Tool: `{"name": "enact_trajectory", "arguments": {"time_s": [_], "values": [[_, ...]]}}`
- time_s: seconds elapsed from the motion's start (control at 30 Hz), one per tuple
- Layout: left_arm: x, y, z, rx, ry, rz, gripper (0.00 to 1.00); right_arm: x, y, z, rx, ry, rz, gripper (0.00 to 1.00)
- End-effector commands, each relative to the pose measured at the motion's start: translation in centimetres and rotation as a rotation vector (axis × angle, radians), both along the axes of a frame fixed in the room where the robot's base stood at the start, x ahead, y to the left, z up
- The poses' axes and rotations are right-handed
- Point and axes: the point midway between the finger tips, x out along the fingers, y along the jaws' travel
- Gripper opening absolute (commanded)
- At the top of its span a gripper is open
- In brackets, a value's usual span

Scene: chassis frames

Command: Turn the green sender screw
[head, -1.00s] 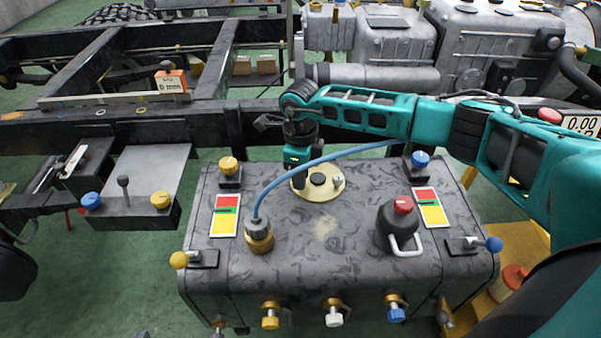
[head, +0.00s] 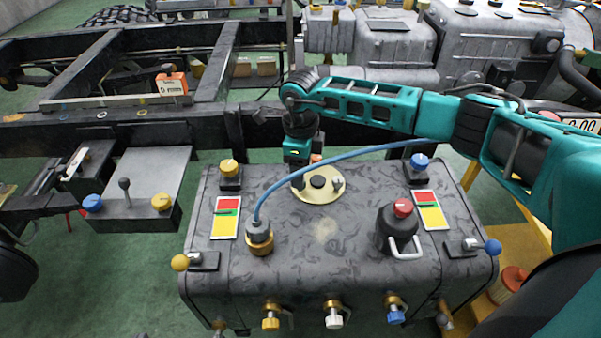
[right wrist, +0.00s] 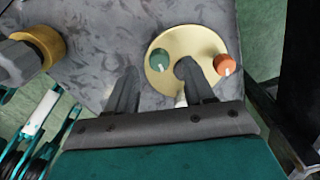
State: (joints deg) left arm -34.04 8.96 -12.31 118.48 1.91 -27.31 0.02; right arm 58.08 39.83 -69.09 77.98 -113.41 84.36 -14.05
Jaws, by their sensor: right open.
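The green sender screw (right wrist: 161,59) is a round green knob with a white mark. It sits on the cream round plate (right wrist: 188,35) on top of the grey tank. In the right wrist view my right gripper (right wrist: 158,70) is open, and the green screw shows in the gap between its fingertips, touching neither visibly. I cannot tell how far the fingertips stand above the plate. In the head view the right gripper (head: 298,178) is over the left part of the plate (head: 318,197) and hides the green screw. My left gripper is not in view.
A blue hose (head: 300,173) arches close in front of the gripper. A red-topped black cap (head: 402,215) stands on the tank (head: 300,285).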

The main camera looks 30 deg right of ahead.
Motion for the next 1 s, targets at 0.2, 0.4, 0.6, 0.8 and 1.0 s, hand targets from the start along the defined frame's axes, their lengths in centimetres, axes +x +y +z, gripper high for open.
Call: {"name": "enact_trajectory", "arguments": {"time_s": [0.2,0.4,0.6,0.8,1.0], "values": [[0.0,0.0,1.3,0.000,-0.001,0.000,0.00,0.1,0.0,5.4,0.000,-0.004,0.001,0.53],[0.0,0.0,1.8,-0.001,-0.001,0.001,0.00,0.0,0.0,8.8,0.001,-0.002,0.001,0.53],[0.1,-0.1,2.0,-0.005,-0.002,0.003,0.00,0.0,0.0,10.3,0.001,-0.001,0.001,0.53],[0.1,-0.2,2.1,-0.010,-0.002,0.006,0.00,0.0,0.0,10.4,0.001,0.001,0.001,0.53],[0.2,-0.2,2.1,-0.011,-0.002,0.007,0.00,0.0,0.0,10.4,0.001,0.001,0.001,0.53]]}}
